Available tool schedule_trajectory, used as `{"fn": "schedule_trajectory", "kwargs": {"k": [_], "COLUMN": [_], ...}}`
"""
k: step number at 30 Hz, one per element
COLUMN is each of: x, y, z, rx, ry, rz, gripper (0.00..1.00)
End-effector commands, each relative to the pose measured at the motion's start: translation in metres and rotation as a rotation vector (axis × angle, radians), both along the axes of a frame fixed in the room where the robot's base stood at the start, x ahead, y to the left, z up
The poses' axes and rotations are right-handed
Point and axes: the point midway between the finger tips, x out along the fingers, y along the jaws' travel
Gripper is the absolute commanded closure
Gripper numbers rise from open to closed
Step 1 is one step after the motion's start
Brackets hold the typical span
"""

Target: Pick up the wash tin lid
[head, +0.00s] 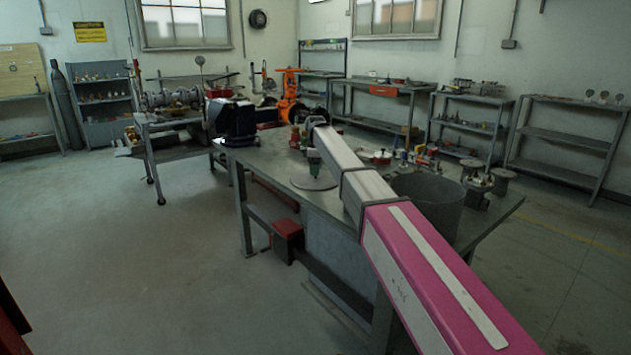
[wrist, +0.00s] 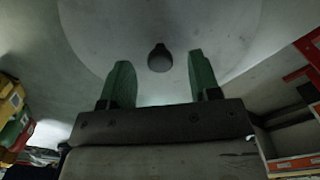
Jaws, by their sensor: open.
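The wash tin lid (head: 327,184) is a flat grey disc on the workbench, left of my arm in the head view. In the wrist view, the lid (wrist: 210,25) fills the upper middle, with a dark round knob (wrist: 160,58) on it. My gripper (head: 314,163) is directly over the lid in the head view. In the wrist view, my gripper (wrist: 161,78) has its two green fingers apart and empty. The knob shows between the fingers, slightly nearer the left one. The exact gap from fingertips to knob cannot be told. A grey open tin (head: 428,205) stands on the bench, partly behind my arm.
The workbench (head: 270,160) carries a dark bulky machine (head: 232,120) at its left end. Small parts (head: 400,155) lie behind my arm, and metal fittings (head: 480,182) stand right of the tin.

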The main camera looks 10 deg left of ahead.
Motion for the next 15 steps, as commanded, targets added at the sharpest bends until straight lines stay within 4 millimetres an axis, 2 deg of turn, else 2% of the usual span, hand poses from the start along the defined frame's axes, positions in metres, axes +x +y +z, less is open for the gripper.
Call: {"fn": "schedule_trajectory", "kwargs": {"k": [1, 5, 12, 14, 15], "x": [-0.001, 0.000, 0.000, 0.000, 0.000], "y": [0.000, 0.000, 0.000, 0.000, 0.000], "z": [-0.009, -0.022, -0.024, -0.024, -0.024], "rx": [-0.001, 0.000, 0.000, 0.000, 0.000], "ry": [0.002, 0.000, 0.000, 0.000, 0.000], "rz": [0.000, 0.000, 0.000, 0.000, 0.000], "gripper": [0.43, 0.43, 0.43, 0.63, 0.76]}}
